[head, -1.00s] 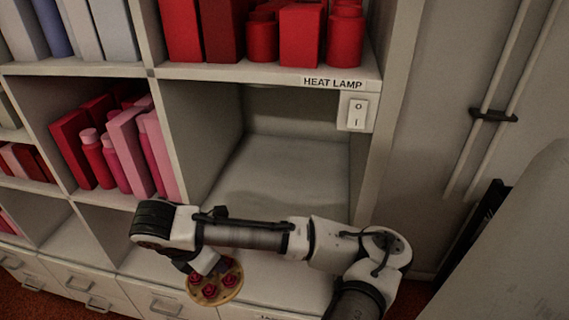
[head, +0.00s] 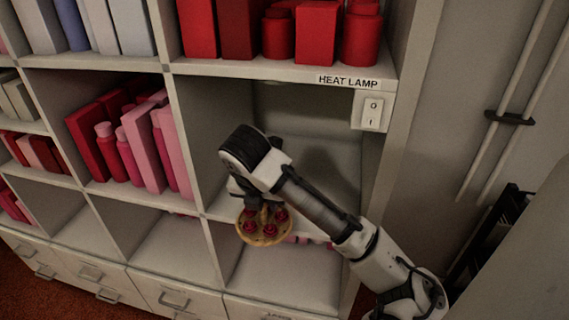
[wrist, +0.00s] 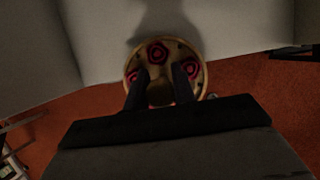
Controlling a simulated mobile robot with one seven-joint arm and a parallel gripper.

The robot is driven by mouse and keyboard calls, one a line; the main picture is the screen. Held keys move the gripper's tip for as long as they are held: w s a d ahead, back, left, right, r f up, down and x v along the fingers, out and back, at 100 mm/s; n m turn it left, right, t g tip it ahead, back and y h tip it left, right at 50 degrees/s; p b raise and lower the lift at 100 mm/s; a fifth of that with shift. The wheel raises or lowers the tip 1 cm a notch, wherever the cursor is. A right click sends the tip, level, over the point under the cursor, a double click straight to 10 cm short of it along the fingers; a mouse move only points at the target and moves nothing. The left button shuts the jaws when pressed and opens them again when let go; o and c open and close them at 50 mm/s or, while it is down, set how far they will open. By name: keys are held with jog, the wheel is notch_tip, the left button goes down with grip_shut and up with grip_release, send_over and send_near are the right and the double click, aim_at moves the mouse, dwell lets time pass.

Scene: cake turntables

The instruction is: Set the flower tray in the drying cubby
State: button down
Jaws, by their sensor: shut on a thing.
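The flower tray (head: 252,239) is a round tan tray with several red flowers and a knob in its middle. My gripper (head: 262,209) is shut on the tray's knob, and the tray hangs below it, looking about level. In the wrist view the tray (wrist: 201,90) shows beyond my two dark fingers (wrist: 160,92), with the knob between them. The cubby under the HEAT LAMP label (head: 318,110) looks empty. The tray is in front of its lower front edge; my arm hides part of the opening.
Red boxes and jars (head: 317,35) stand on the shelf above. Pink and red boxes and bottles (head: 140,150) fill the cubby to the left. A divider (head: 190,135) stands between.

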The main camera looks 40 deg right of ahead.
jog(key=w+d, duration=0.3)
jog(key=d, duration=0.1)
jog(key=w+d, duration=0.7)
jog(key=d, duration=0.1)
jog(key=shift+w+d, duration=0.25)
jog(key=shift+w, duration=0.1)
jog(key=shift+w+d+f+b, duration=0.25)
jog(key=shift+w+d+b, duration=0.05)
jog(key=shift+w+d, duration=0.3)
jog(key=shift+w+d+f+b, duration=0.25)
jog(key=shift+w+d, duration=0.2)
jog(key=shift+d, duration=0.15)
jog(key=shift+f+b, duration=0.3)
jog(key=shift+b, duration=0.2)
jog(key=shift+r, duration=0.1)
jog(key=c, duration=1.2)
grip_release()
jog(key=shift+o, duration=0.2)
